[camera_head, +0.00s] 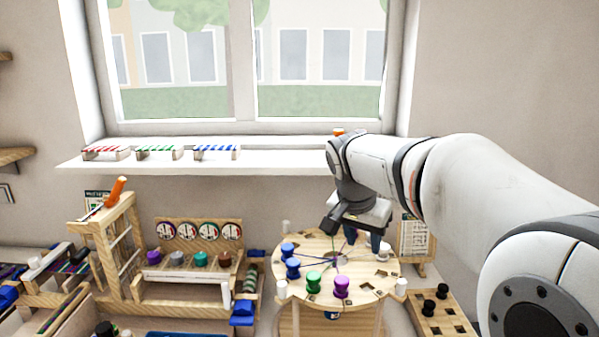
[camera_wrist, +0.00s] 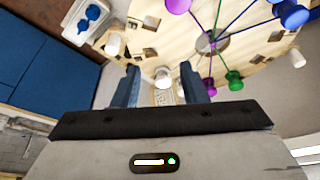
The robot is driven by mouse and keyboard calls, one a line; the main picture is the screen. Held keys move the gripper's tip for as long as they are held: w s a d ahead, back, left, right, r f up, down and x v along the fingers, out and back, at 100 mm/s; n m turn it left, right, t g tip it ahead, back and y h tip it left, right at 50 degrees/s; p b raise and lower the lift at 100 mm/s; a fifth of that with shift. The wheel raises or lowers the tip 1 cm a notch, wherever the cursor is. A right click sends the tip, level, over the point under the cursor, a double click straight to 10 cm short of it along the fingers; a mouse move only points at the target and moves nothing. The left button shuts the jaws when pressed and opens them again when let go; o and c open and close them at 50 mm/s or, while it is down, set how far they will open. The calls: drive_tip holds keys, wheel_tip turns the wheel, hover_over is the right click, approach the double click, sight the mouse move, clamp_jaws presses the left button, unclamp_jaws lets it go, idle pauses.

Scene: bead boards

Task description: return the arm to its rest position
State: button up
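My arm reaches in from the right in the head view, with my gripper (camera_head: 364,242) low over the back right of a round wooden board (camera_head: 318,262). In the wrist view my gripper (camera_wrist: 160,82) has its two blue fingers apart. A white peg (camera_wrist: 162,77) shows in the gap between them, apparently below and not gripped. The board (camera_wrist: 180,38) carries coloured lines from its centre and blue (camera_head: 292,270), green (camera_head: 313,281) and purple (camera_head: 341,286) pegs. My wrist hides part of the board's back edge.
A wooden rack (camera_head: 187,290) with coloured spools stands left of the board. A small board with black pegs (camera_head: 429,307) lies at the right. A printed card stand (camera_head: 415,240) is close behind my gripper. The windowsill (camera_head: 270,160) holds striped boxes.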

drive_tip(key=s+d+f+n+y, duration=0.1)
drive_tip(key=s+f+n, duration=0.2)
drive_tip(key=s, duration=0.8)
drive_tip(key=s+d+f+n+y, duration=0.1)
drive_tip(key=s+f+n, duration=0.3)
drive_tip(key=s+f, duration=0.4)
drive_tip(key=s, duration=0.3)
drive_tip(key=shift+d+f, duration=0.2)
drive_tip(key=shift+f, duration=0.1)
